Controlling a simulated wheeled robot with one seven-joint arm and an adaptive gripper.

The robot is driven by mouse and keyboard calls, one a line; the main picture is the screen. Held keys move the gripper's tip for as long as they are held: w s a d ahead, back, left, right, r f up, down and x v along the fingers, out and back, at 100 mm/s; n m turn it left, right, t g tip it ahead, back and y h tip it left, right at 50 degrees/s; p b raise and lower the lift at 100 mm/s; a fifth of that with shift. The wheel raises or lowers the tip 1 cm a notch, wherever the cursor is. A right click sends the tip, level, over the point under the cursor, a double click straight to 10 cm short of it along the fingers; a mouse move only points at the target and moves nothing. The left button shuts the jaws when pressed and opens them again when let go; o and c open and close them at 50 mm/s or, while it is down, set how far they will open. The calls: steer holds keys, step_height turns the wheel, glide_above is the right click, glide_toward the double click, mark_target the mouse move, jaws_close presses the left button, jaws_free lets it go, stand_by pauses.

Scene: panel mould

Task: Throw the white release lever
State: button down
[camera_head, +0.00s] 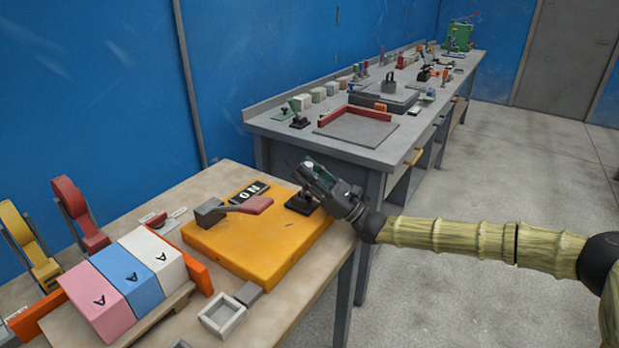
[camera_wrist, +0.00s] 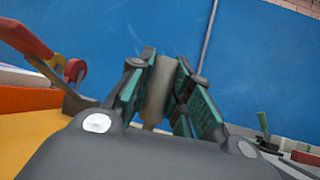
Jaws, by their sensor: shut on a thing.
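The orange-yellow panel box (camera_head: 257,243) stands on the near wooden table. A black lever base (camera_head: 299,204) sits at its far right corner. My gripper (camera_head: 314,174) is over this base, coming in from the right. In the wrist view, its green-padded fingers are closed on both sides of a pale, upright handle, the white release lever (camera_wrist: 159,88). In the head view the fingers hide most of that handle. A red-handled lever (camera_head: 252,205) on a grey block lies on the same box, beside a black ON plate (camera_head: 249,192).
Pink (camera_head: 101,299), blue (camera_head: 129,273) and white (camera_head: 152,254) blocks stand in a holder at the left. A small grey open box (camera_head: 223,315) is in front. A long grey workbench (camera_head: 345,153) with several fixtures stands behind. The floor at right is clear.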

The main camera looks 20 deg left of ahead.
steer(key=shift+d, duration=0.1)
stand_by(0.4)
steer(key=c, duration=1.3)
jaws_free()
steer(key=shift+v, duration=3.7)
